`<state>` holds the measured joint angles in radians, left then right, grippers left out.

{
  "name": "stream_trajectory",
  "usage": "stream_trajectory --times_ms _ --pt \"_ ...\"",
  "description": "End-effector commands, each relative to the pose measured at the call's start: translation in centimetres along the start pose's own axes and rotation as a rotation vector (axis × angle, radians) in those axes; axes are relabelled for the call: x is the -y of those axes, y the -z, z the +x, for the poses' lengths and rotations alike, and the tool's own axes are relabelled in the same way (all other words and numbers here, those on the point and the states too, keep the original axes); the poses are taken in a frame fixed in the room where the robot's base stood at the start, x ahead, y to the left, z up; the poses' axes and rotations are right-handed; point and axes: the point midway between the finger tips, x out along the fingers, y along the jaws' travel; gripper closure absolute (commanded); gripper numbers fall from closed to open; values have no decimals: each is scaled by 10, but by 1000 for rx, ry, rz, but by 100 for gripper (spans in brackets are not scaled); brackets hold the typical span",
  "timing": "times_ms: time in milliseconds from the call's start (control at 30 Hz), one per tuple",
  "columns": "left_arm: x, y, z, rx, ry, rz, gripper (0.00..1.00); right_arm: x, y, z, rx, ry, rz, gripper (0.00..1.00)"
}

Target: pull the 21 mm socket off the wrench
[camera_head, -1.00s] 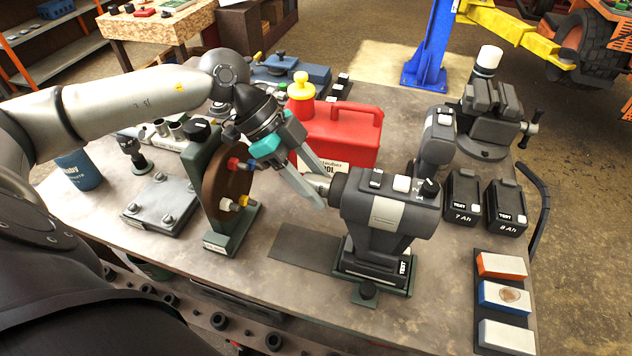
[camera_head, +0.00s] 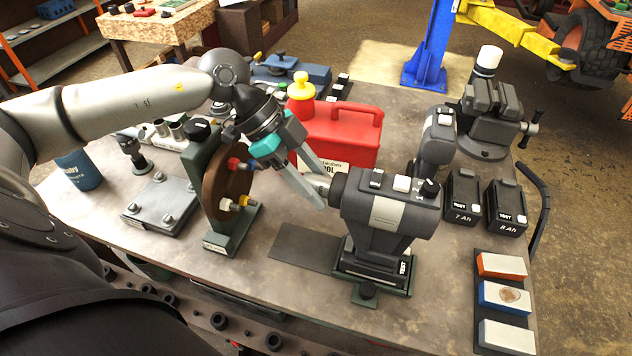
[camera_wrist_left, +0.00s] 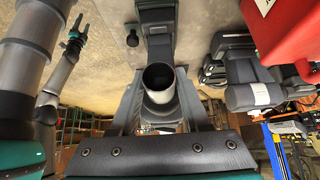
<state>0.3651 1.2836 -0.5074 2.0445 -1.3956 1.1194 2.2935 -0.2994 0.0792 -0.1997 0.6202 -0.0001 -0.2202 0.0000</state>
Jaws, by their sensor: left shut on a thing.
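The grey and black impact wrench (camera_head: 392,212) stands upright in its green-based holder, nose pointing left. The socket (camera_head: 320,184) is a short metallic cylinder at that nose, partly hidden by a finger. My left gripper (camera_head: 313,183) reaches in from the left and is shut on the socket. In the left wrist view the socket (camera_wrist_left: 158,82) sits between the two fingers, its round open end facing the camera and the wrench behind it. I see no clear gap between socket and nose.
A red canister (camera_head: 345,130) stands close behind my left gripper. A brown disc on a green stand (camera_head: 228,190) is just left. Two batteries (camera_head: 463,197) and a vise (camera_head: 487,110) are right. Coloured blocks (camera_head: 503,297) lie front right.

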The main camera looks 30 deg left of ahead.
Motion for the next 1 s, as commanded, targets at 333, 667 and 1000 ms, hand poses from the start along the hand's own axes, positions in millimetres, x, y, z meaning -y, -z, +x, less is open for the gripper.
stream_trajectory --times_ms 333,667,1000 --pt "1 3 -2 -10 6 3 100 0 0 0 1 0 0 36" --pt "1 -2 -4 -5 4 1 100 0 0 0 1 -1 -1 36" --pt "0 -11 -10 -2 2 0 100 -1 -1 -1 1 -1 -1 36"
